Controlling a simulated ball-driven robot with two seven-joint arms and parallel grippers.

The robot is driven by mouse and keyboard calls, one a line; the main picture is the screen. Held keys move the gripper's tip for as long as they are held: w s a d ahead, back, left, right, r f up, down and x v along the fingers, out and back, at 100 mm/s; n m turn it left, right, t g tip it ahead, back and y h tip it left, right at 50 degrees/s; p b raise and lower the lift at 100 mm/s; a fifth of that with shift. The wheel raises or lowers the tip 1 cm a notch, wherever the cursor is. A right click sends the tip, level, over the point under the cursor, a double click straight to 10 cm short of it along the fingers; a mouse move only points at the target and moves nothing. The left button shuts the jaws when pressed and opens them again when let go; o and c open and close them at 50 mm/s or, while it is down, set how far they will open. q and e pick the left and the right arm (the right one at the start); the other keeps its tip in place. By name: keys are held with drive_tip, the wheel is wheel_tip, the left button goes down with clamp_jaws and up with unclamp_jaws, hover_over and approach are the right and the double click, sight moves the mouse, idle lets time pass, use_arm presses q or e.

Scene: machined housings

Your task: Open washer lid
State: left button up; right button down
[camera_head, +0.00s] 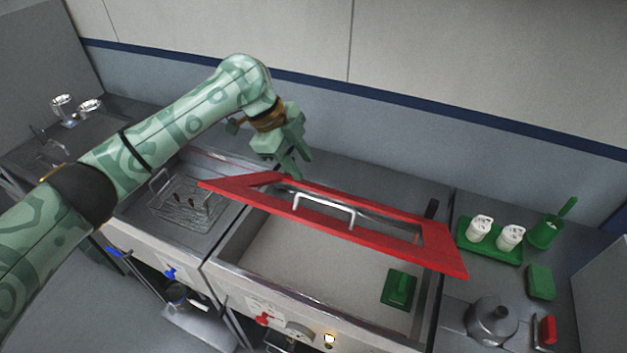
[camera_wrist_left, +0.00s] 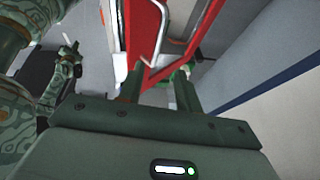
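The red washer lid (camera_head: 370,238) is a frame with a clear window and a pale bar handle (camera_head: 325,208). It stands raised and tilted above the washer basin (camera_head: 300,262), whose inside shows below it. My left gripper (camera_head: 297,168) is at the lid's far upper edge, left of the handle. In the left wrist view my left gripper (camera_wrist_left: 160,90) has its two fingers apart, with nothing clearly held between them. The red lid (camera_wrist_left: 142,30) is just beyond the fingertips there; contact cannot be told.
A wire basket (camera_head: 188,203) sits in the sink at left. A green tray (camera_head: 490,251) with white cups, a green box (camera_head: 540,281) and a grey pot (camera_head: 492,322) stand at right. A green item (camera_head: 398,289) lies in the basin. The wall is close behind.

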use_arm(q)
drive_tip(key=v, duration=0.4)
